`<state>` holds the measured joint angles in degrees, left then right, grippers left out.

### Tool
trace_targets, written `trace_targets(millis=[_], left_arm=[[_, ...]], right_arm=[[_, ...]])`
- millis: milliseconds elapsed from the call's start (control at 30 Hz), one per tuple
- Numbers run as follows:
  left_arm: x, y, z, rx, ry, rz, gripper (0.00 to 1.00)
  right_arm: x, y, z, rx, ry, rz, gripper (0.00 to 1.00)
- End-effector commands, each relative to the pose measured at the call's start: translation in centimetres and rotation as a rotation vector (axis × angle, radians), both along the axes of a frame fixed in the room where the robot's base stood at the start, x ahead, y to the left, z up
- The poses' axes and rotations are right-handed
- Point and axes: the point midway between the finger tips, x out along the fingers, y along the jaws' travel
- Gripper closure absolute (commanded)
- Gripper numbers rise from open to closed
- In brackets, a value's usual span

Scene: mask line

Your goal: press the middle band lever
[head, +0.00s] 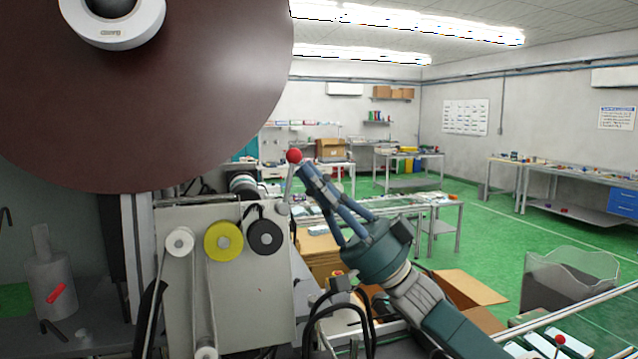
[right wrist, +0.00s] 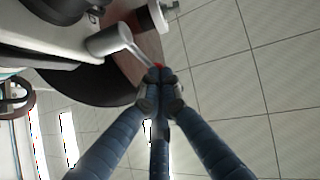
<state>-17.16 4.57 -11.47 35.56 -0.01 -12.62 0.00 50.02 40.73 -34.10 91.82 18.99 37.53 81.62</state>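A lever with a red ball knob (head: 294,156) stands at the top right of the light grey machine panel (head: 255,305). My right gripper (head: 305,171) comes in from the lower right, its fingertips just below and right of the knob. In the right wrist view the gripper (right wrist: 159,77) has its fingers drawn together at the tips. The red knob (right wrist: 158,66) shows right at the tips, mostly hidden by them, at the end of a metal rod (right wrist: 140,53). I cannot tell whether they touch. My left gripper is not in view.
White, yellow (head: 223,242) and black rollers sit on the panel. A large dark red-brown disc (head: 200,110) hangs above at the left. Cardboard boxes (head: 465,288) and a clear-sided bin (head: 570,275) stand at the right. Another red knob (head: 560,339) shows at the lower right.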

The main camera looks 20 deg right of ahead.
Motion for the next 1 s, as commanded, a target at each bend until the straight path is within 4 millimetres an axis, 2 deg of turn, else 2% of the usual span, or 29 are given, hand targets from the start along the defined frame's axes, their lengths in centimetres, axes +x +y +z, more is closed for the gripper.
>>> trace_targets(millis=[100,300,1000], left_arm=[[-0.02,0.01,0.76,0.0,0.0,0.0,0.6],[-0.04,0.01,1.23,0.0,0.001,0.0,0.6],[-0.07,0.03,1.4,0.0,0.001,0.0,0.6]], right_arm=[[0.04,0.27,0.67,-0.071,-0.006,0.011,1.0],[0.07,0.82,0.72,-0.065,-0.003,0.015,1.0],[0.08,1.03,0.76,-0.063,-0.003,0.014,1.0]])
